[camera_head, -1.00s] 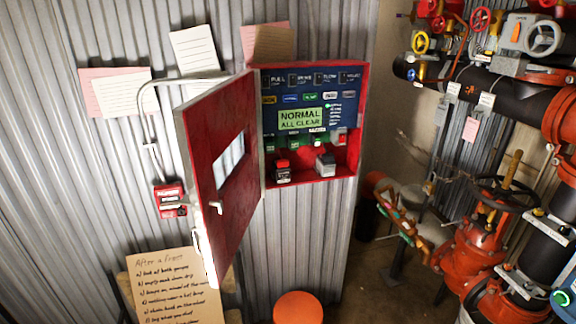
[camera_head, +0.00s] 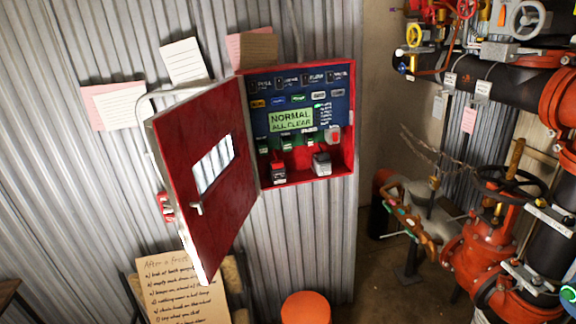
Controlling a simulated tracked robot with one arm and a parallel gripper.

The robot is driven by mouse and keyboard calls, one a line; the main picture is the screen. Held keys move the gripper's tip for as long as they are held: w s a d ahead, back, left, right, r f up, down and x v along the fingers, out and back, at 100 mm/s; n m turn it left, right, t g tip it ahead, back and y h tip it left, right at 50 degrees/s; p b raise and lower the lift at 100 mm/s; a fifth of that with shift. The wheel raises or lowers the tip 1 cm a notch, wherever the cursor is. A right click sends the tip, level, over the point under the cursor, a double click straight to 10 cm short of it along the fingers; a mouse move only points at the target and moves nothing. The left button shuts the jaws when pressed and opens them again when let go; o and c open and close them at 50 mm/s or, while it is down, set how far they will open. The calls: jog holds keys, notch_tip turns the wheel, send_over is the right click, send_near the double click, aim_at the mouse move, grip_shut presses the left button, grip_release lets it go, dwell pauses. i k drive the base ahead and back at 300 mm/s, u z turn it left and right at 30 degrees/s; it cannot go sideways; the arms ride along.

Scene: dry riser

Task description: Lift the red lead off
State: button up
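An open red cabinet (camera_head: 349,150) hangs on the corrugated wall, with its red door (camera_head: 226,195) swung out to the left. On its floor stand a small dark block with a red top (camera_head: 278,172) at the left and a grey block (camera_head: 321,164) at the right. The red top may be the red lead or its clamp; it is too small to tell, and no cable shows clearly. A green display (camera_head: 291,120) above reads "NORMAL ALL CLEAR". My gripper is not in view.
The open door juts out left of the cabinet. An orange round-topped stool (camera_head: 306,308) stands below it, and a handwritten board (camera_head: 179,290) leans at lower left. Red valves and black pipes (camera_head: 482,245) crowd the right side.

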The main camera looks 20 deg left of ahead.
aim_at(276, 164)
jog(key=u, duration=0.1)
jog(key=k, duration=1.05)
jog(key=u, duration=0.5)
jog(key=i, duration=1)
jog(key=z, duration=0.05)
